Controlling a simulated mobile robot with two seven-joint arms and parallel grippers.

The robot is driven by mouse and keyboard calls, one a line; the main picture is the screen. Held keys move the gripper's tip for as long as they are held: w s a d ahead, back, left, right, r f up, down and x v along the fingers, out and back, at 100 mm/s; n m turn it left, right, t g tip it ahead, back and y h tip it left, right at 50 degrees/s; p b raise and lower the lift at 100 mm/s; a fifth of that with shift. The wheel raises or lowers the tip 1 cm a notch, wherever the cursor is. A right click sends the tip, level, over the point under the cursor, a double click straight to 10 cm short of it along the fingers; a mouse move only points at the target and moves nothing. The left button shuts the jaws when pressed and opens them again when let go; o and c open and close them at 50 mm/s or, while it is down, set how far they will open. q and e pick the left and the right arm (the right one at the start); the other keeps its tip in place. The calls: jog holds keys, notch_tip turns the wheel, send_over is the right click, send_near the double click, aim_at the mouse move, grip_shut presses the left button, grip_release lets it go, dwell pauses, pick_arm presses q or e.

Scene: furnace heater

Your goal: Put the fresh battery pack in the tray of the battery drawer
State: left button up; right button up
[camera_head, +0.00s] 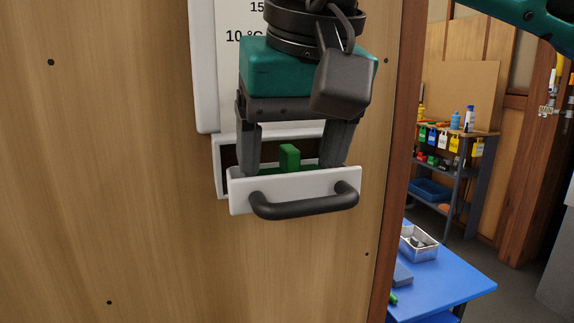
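The open battery drawer (240,197) is a white box with a dark curved handle (305,205), sticking out from a white unit on the wooden wall. A green battery pack sits low in the tray, and its upright green tab (289,158) rises above the drawer front. The front hides most of the pack. My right gripper (293,165) points down over the drawer. Its two fingers are spread wide, one on each side of the green tab and apart from it. The fingertips reach down behind the drawer front and are partly hidden. My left gripper is not in view.
A white temperature panel (205,70) is above the drawer. Right of the wall's edge, a blue table (455,285) holds a metal tray (418,243), a grey-blue block (402,275) and a partly hidden green object (393,299). A shelf (460,172) stands behind.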

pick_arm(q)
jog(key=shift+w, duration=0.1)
pick_arm(e)
jog(key=o, duration=0.9)
jog(key=shift+c, duration=0.2)
pick_arm(q)
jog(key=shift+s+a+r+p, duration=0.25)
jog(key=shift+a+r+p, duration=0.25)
jog(key=shift+p, duration=0.65)
pick_arm(e)
jog(key=v, duration=1.2)
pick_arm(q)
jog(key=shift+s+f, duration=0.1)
